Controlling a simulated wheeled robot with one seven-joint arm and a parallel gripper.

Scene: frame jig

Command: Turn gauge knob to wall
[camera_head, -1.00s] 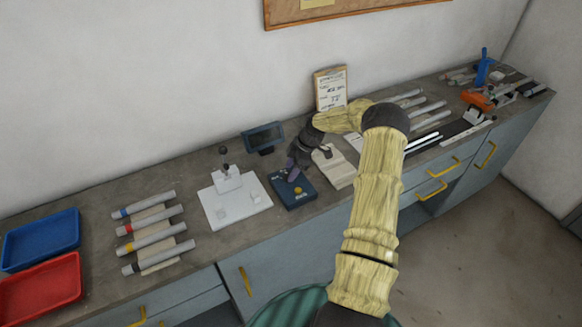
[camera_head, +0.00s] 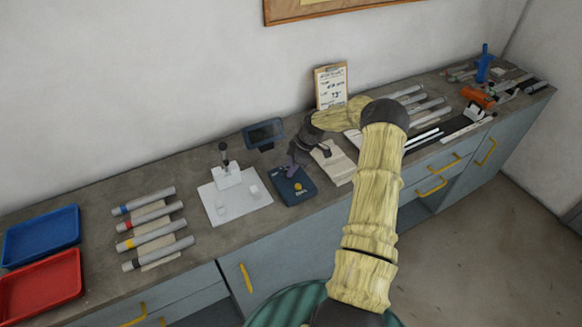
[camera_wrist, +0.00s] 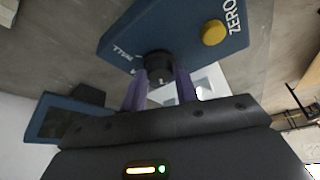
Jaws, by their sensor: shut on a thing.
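The gauge box (camera_head: 299,197) is a dark blue block on the grey bench. In the wrist view the box (camera_wrist: 190,28) carries a yellow button (camera_wrist: 213,33) beside the word ZERO. A black round knob (camera_wrist: 158,66) sits near the box's other end, beside a label that appears to read WALL. My gripper (camera_wrist: 160,88) has its two purple fingers on either side of the knob, shut on it. In the head view my gripper (camera_head: 294,166) is over the box's back part and covers the knob. The knob's pointer setting is not clear.
A blue-framed display (camera_head: 264,134) stands behind the box. Grey tubes (camera_head: 155,221) and red and blue trays (camera_head: 45,285) lie further left.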

